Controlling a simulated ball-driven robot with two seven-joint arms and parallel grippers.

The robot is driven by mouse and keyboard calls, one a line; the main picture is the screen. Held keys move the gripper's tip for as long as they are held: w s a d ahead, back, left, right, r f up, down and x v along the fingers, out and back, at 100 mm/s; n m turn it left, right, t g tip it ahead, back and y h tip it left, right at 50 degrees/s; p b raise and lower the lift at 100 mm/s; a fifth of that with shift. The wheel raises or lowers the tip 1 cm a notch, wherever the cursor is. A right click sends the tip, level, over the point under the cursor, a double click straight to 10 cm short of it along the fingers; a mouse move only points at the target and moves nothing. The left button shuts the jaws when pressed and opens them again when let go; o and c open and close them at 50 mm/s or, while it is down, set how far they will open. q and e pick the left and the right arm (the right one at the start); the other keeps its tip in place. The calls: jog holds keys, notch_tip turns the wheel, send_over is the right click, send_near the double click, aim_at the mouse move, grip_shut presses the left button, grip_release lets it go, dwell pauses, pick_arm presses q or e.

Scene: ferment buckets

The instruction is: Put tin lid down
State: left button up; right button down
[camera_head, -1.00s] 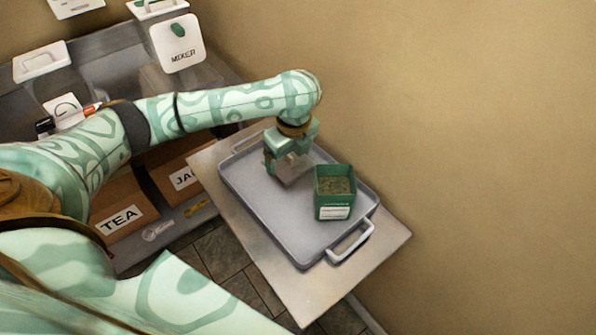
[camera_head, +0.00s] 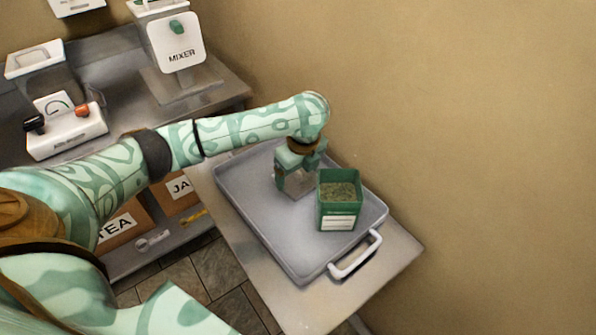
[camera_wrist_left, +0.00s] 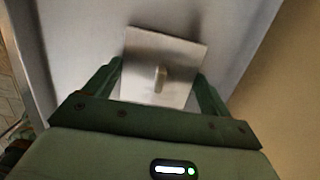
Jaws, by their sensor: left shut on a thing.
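The tin lid (camera_head: 298,187) is a square, grey metal plate. In the left wrist view the lid (camera_wrist_left: 140,62) shows a small pale knob at its middle. My left gripper (camera_head: 296,181) is shut on it, with one finger at each of two opposite sides. The lid is held low over the grey tray (camera_head: 262,215), left of the tin; I cannot tell whether it touches the tray. The green tin (camera_head: 338,213) stands upright and open on the tray, with dry green-brown contents and a white label. My right gripper is not in view.
The tray has a raised rim and a white handle (camera_head: 356,256) at its front right. It rests on a pale table (camera_head: 385,262) beside a tan wall. A mixer (camera_head: 178,45) and a white device (camera_head: 66,130) stand on the counter at left, above boxes labelled TEA and JA.

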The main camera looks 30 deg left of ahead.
aim_at(303, 183)
pick_arm(q)
jog(key=shift+f, duration=0.3)
jog(key=o, duration=0.9)
jog(key=shift+f, duration=0.15)
jog(key=shift+c, duration=0.2)
notch_tip(303, 183, up, 13)
jog(key=d+p, duration=0.1)
jog(key=p, duration=0.6)
jog(key=shift+s+d, duration=0.35)
jog(key=shift+d, duration=0.05)
jog(key=shift+f, duration=0.2)
